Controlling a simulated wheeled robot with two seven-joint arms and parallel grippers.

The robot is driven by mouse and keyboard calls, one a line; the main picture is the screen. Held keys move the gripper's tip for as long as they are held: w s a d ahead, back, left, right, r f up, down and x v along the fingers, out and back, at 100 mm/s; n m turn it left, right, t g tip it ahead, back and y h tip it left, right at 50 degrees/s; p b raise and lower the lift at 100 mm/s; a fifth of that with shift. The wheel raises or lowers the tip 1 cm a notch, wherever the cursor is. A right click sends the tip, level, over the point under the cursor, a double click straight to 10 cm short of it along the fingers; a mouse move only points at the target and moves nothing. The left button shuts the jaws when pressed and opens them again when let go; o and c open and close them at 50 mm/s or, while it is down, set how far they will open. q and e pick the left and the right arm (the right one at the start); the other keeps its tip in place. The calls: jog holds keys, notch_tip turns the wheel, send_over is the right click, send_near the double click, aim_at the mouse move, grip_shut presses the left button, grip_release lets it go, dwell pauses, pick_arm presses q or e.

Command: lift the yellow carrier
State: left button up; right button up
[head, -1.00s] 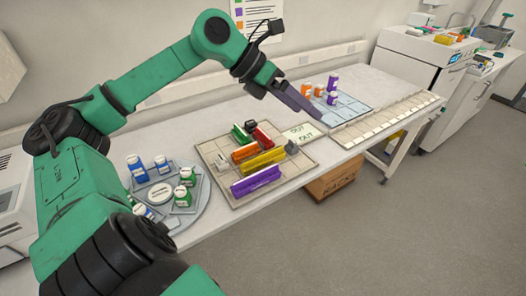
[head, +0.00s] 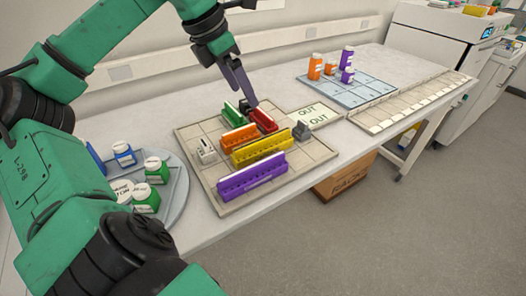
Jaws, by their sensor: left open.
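The yellow carrier (head: 262,147) is a long slotted rack on the beige gridded board (head: 310,154). It lies between the orange carrier (head: 239,138) and the purple carrier (head: 252,176). My left gripper (head: 245,92) is open and empty, pointing down above the back of the board. It is behind the yellow carrier and apart from it, near the red carrier (head: 263,121) and green carrier (head: 233,114). The exact gap between its fingers is hard to see. My right gripper is out of view.
A grey block (head: 301,132) stands at the yellow carrier's right end, and a white block (head: 206,151) stands left of the orange one. A round tray (head: 176,199) with bottles is at left. A blue tray (head: 376,90) with orange and purple bottles is at back right.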

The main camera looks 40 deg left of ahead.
pick_arm(q)
jog(key=b, duration=0.2)
send_near(262, 138)
jog(key=v, duration=0.3)
jog(key=x, duration=0.6)
jog(key=shift+s+d+f, duration=0.15)
jog(key=shift+d+f, duration=0.15)
jog(key=shift+f, duration=0.05)
jog(key=p+x, duration=0.1)
jog(key=x, duration=0.2)
jog(key=p+x, duration=0.2)
jog(key=x, duration=0.2)
jog(key=shift+w+a, duration=0.1)
jog(key=shift+w, duration=0.15)
grip_shut()
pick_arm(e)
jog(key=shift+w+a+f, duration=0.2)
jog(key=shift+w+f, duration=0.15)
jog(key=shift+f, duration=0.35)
